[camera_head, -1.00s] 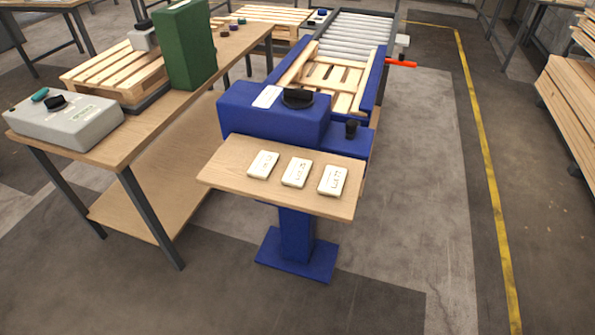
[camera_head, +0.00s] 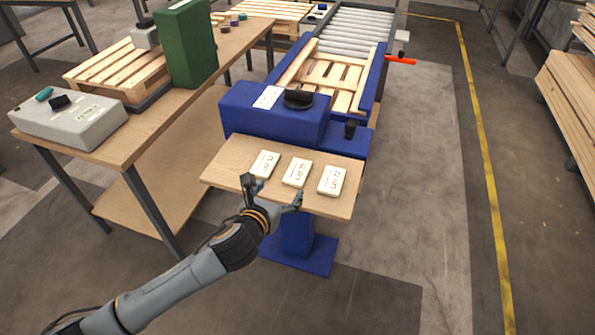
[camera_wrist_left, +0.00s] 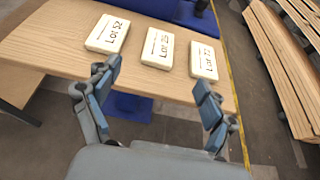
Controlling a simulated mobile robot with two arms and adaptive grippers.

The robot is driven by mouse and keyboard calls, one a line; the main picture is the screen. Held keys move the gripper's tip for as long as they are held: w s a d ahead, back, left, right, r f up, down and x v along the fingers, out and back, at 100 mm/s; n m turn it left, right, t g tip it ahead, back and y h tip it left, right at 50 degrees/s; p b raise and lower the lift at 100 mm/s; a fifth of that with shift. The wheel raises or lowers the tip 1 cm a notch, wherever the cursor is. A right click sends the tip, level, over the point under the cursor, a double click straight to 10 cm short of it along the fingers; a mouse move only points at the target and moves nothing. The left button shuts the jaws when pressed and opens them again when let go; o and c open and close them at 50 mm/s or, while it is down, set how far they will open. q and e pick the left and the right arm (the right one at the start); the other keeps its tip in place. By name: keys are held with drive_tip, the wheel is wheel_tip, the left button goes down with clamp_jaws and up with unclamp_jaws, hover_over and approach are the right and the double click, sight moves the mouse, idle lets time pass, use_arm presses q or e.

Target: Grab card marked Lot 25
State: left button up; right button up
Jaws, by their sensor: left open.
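Three cream cards lie in a row on a small wooden shelf (camera_head: 228,163). The middle card (camera_head: 297,172) appears to read Lot 25; it also shows in the left wrist view (camera_wrist_left: 158,48). The left card (camera_wrist_left: 107,34) reads Lot 52. The right card (camera_wrist_left: 204,61) appears to read Lot 22, in small, partly unclear print. My left gripper (camera_head: 273,192) is open and empty at the shelf's front edge, just short of the cards. In the left wrist view its fingers (camera_wrist_left: 157,77) spread either side of the middle card's line, apart from it. My right gripper is out of view.
The shelf sits before a blue machine (camera_head: 265,115) with a black knob (camera_head: 298,98) and a roller conveyor (camera_head: 350,40) behind. A wooden bench (camera_head: 150,130) with a grey box (camera_head: 70,118) and green box (camera_head: 186,45) stands left. Floor right of the shelf is clear.

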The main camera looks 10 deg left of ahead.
use_arm(q)
approach(297, 172)
drive_tip(key=w, duration=0.3)
drive_tip(key=shift+w+d+f, duration=0.15)
drive_tip(key=shift+d+f, duration=0.05)
drive_tip(key=shift+d, duration=0.05)
drive_tip(key=shift+f+x, duration=0.2)
drive_tip(key=shift+x, duration=1.15)
drive_tip(key=shift+f+x, duration=0.15)
drive_tip(key=shift+x, duration=1.15)
drive_tip(key=shift+s, duration=0.2)
drive_tip(key=c, duration=1.2)
